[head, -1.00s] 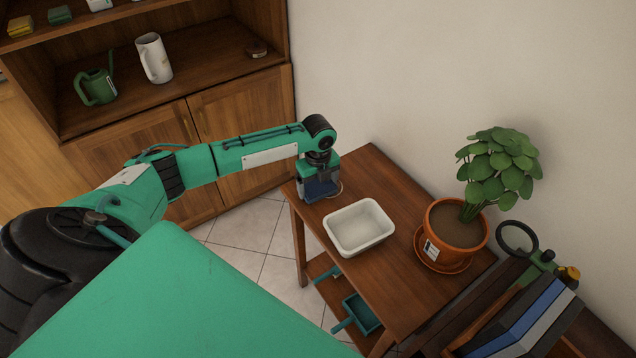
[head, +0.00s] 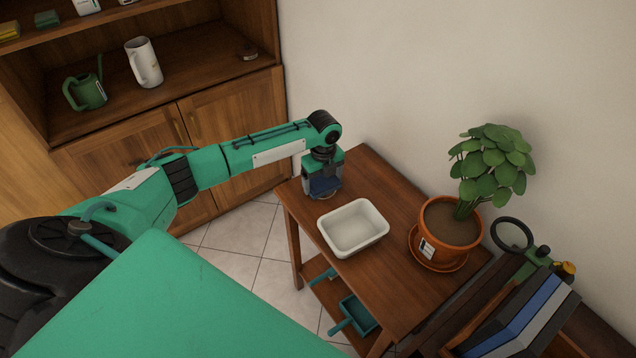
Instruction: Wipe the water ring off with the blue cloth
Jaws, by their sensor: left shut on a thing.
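My left gripper (head: 323,187) points down at the far left end of the wooden side table (head: 390,268). It is shut on the blue cloth (head: 325,188), which shows as a dark blue patch between and below the fingers, low at the table top. I cannot tell how firmly the cloth touches the wood. The water ring is not clearly visible now; the gripper and cloth cover the spot where a pale curved edge showed earlier. My right gripper is not in view.
A white tray (head: 325,231) stands close in front of the gripper. A potted plant (head: 447,225) on an orange saucer stands farther right. A shelf below holds a teal dustpan (head: 359,314). The wall is behind; a cabinet (head: 232,125) stands left.

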